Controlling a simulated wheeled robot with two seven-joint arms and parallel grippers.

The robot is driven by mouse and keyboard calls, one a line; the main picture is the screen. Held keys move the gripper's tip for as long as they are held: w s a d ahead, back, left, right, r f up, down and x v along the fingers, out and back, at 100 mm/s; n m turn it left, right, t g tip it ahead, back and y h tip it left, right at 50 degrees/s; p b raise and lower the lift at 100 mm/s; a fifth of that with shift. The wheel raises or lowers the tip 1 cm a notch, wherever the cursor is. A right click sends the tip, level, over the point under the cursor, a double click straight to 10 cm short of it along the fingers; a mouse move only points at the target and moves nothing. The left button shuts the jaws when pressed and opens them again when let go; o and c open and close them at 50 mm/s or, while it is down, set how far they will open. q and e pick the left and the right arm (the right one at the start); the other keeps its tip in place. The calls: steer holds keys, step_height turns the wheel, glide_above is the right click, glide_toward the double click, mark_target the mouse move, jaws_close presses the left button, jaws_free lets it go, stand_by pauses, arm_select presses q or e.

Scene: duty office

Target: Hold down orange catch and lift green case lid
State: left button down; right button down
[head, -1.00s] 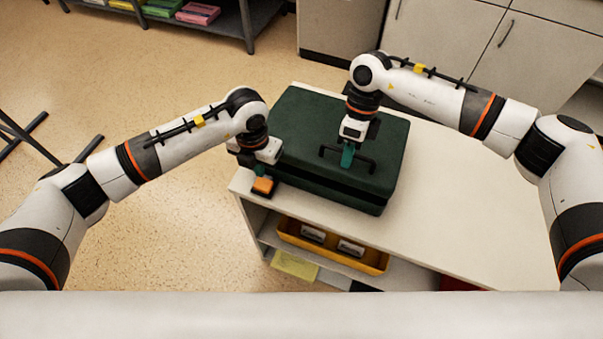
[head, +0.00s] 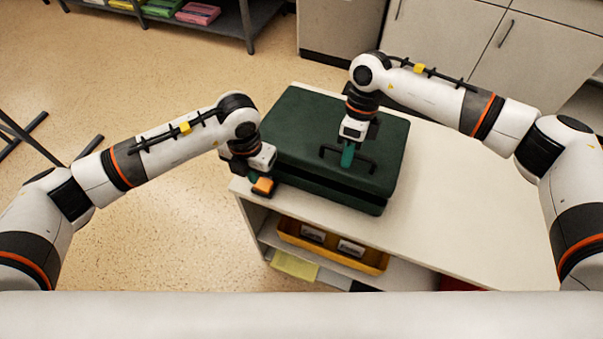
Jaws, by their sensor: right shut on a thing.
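The green case (head: 300,125) lies on the white cabinet top, with a dark seam along its front side. Its lid looks down. A black handle (head: 366,166) stands on the lid near the front. My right gripper (head: 347,158), with teal fingers, is shut on the handle. The orange catch (head: 263,187) is at the case's front left corner, on a dark block. My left gripper (head: 255,177) is just above and behind the catch, very close to it. Its fingers are mostly hidden, so I cannot tell whether they touch the catch or how far apart they are.
The white cabinet top (head: 450,210) is clear to the right of the case. A yellow tray (head: 332,256) with small boxes sits on the shelf below. A dark rack (head: 245,25) stands at the back left, and grey cupboards (head: 540,60) at the back right.

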arm_select(q)
steer(key=shift+s+a, duration=0.35)
steer(key=shift+s, duration=0.5)
steer(key=shift+s+a, duration=0.3)
steer(key=shift+s, duration=0.5)
steer(key=shift+s+a, duration=0.35)
steer(key=shift+s, duration=0.5)
arm_select(e)
steer(key=shift+w+r, duration=0.1)
steer(key=shift+w, duration=0.05)
steer(key=shift+w+d+r+g, duration=0.1)
steer(key=shift+w+r+g, duration=0.1)
steer(key=shift+r, duration=0.25)
steer(key=shift+w+d+r+g, duration=0.1)
steer(key=shift+w+r, duration=0.1)
steer(key=shift+r, duration=0.25)
steer(key=shift+w+r, duration=0.1)
arm_select(q)
steer(key=shift+f, duration=0.1)
arm_select(e)
steer(key=shift+w+d+r+g+y, duration=0.15)
steer(key=shift+w+r, duration=0.1)
steer(key=shift+r, duration=0.15)
steer(key=shift+w+d+r+g+y, duration=0.1)
steer(key=shift+w+r+g+y, duration=0.1)
steer(key=shift+r, duration=0.2)
steer(key=shift+w+r, duration=0.1)
